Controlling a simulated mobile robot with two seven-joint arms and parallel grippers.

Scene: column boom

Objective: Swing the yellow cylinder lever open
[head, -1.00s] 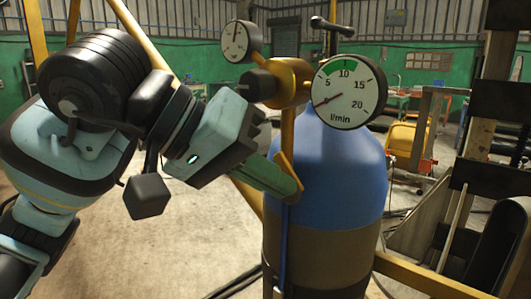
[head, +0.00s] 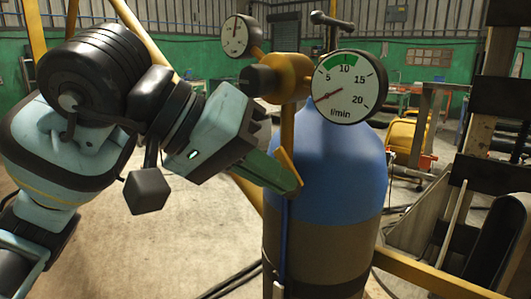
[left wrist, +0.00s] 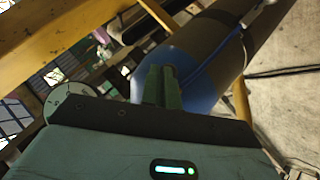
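The blue and brown cylinder (head: 335,180) stands upright right of centre in the head view. A yellow lever (head: 288,170) is a short slanted bar at its upper left side, below the orange-yellow valve body (head: 292,76). My left gripper (head: 280,176) reaches in from the left. Its green fingertips are at the lever, which crosses in front of them; whether they touch is unclear. In the left wrist view the fingers (left wrist: 163,88) lie close together against the blue cylinder top (left wrist: 205,80), with no lever visible between them. My right gripper is out of view.
A flow gauge (head: 345,87) and a smaller gauge (head: 236,36) flank the valve, close above my left gripper. A yellow rail (head: 430,275) runs at the lower right. A wooden frame (head: 428,215) stands right of the cylinder. Open floor lies left of the cylinder.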

